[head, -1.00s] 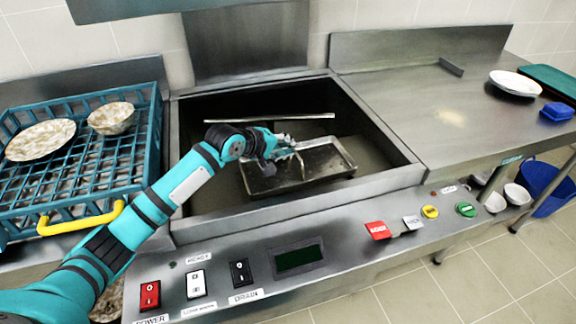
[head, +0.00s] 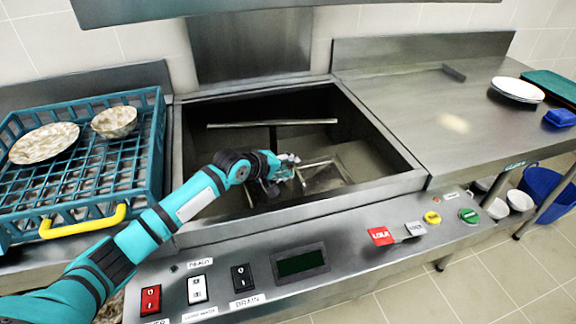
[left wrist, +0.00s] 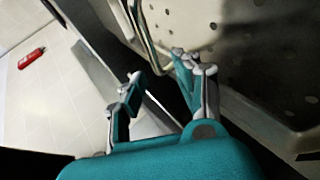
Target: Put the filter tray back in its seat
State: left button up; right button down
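The metal filter tray (head: 325,177) sits low inside the open wash tank (head: 402,163); its left part is hidden behind my left gripper. The left wrist view shows its perforated surface (left wrist: 235,45) and a thin bent handle (left wrist: 147,42). My left gripper (head: 287,165) is down in the tank at the tray's left side. In the left wrist view its fingers (left wrist: 158,78) are apart, with the handle close to the right fingertip; I cannot tell if they touch. The tray's seat cannot be made out clearly. My right gripper is not in view.
A metal bar (head: 272,123) crosses the tank's back. A teal rack (head: 150,165) with a plate (head: 43,143) and bowl (head: 114,122) stands left. The front panel (head: 345,262) carries switches. The right counter (head: 420,100) is mostly clear, with white plates (head: 517,90) at its far end.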

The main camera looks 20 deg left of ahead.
pick_arm(q)
jog(key=v, duration=1.2)
jog(key=shift+p, duration=0.3)
jog(key=shift+r, duration=0.1)
